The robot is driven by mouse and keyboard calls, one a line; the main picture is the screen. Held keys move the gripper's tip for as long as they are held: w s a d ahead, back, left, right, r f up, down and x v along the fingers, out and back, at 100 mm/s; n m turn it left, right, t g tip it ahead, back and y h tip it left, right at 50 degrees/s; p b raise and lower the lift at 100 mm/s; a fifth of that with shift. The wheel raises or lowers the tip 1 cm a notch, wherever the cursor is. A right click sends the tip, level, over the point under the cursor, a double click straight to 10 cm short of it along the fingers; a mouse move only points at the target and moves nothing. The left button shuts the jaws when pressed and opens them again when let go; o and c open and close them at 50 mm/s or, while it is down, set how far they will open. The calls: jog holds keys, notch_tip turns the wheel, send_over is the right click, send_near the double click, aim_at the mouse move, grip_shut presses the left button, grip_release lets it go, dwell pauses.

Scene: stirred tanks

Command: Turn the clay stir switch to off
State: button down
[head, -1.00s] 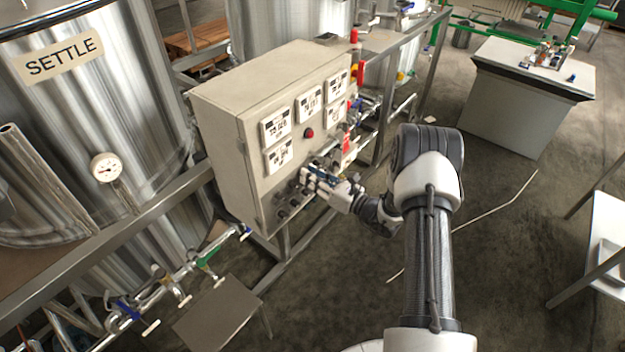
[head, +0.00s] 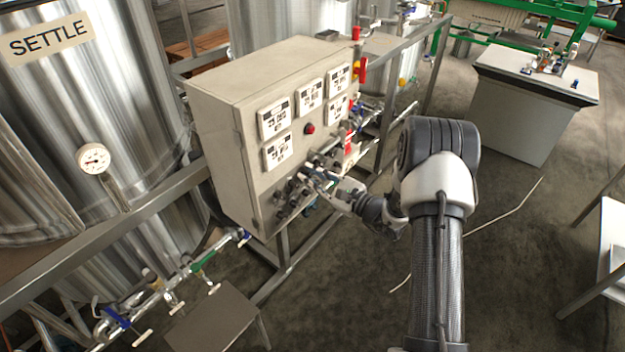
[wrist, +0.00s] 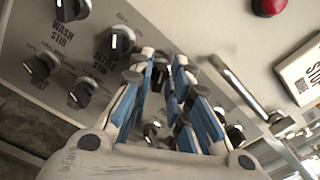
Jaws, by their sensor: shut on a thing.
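My gripper (head: 322,180) is at the lower front of the grey control box (head: 220,130), among its dark rotary switches. In the wrist view its blue-padded fingers (wrist: 164,72) are closed around a dark switch knob (wrist: 160,76), mostly hidden between them. The label of this knob is covered, so I cannot read whether it is the clay stir switch or which way it points. To its left are the wash stir switch (wrist: 72,9) and another stir switch (wrist: 115,41), with more dark knobs (wrist: 82,92) below.
A red button (wrist: 268,6) and a white display (wrist: 302,72) lie at the upper right of the wrist view. A metal lever (wrist: 238,82) is close right of the fingers. The settle tank (head: 90,120) stands left of the box. Open floor (head: 480,260) lies right.

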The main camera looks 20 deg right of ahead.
dwell(0.4)
jog(key=c, duration=1.7)
grip_release()
jog(key=v, duration=1.2)
